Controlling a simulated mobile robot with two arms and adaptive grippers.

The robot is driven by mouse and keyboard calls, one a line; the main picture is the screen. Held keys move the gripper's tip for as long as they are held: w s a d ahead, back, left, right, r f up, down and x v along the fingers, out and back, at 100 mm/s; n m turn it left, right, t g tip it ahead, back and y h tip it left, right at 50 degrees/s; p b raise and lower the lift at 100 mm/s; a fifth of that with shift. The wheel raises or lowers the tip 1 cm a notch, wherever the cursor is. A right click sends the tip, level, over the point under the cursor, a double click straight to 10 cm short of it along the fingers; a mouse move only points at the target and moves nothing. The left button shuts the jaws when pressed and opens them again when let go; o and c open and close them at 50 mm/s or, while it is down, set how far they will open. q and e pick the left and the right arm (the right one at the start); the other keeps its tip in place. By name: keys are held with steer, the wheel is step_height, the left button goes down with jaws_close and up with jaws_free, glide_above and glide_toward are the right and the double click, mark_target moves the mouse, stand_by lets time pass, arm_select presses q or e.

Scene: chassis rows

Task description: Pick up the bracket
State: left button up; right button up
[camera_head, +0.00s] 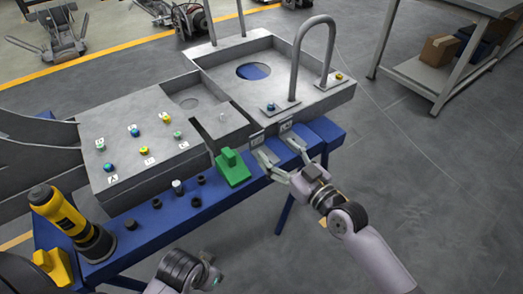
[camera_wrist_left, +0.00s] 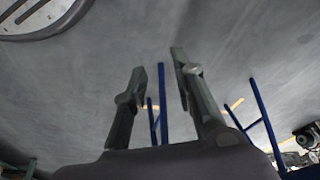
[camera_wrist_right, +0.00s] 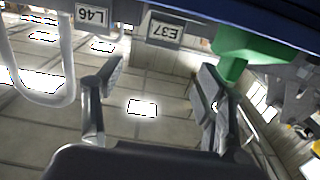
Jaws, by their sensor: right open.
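The bracket is most likely the green part (camera_head: 233,167) with a raised block, lying on the blue bench near its front edge. It also shows at the upper right of the right wrist view (camera_wrist_right: 245,48). My right gripper (camera_head: 277,152) is open and empty, just right of the green part, its fingers apart near the bench edge. The right wrist view shows the gap between the fingers (camera_wrist_right: 160,85) empty, with the green part beyond the right finger. My left gripper (camera_wrist_left: 160,68) is open and empty, over the floor. In the head view it is low and partly cut off.
The blue bench (camera_head: 150,235) carries a grey chassis (camera_head: 220,75) with coloured studs and a tall grey hoop (camera_head: 331,50). Small black caps and a yellow-black tool (camera_head: 70,220) stand at the left front. Labels L46 (camera_wrist_right: 91,15) and E37 (camera_wrist_right: 167,30) are on the bench edge.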

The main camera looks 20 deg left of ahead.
mark_target(257, 136)
steer(key=x, duration=0.2)
steer(key=shift+w+a, duration=0.25)
steer(key=x, duration=0.2)
steer(key=f+b+x, duration=0.1)
steer(key=x, duration=0.1)
steer(key=shift+s+a, duration=0.1)
steer(key=shift+a, duration=0.05)
steer(key=shift+w+a, duration=0.35)
steer(key=shift+a, duration=0.05)
arm_select(q)
steer(key=v, duration=0.5)
steer(key=shift+a+r, duration=0.1)
steer(key=shift+r, duration=0.25)
arm_select(e)
steer(key=shift+c, duration=0.5)
steer(key=c, duration=1.2)
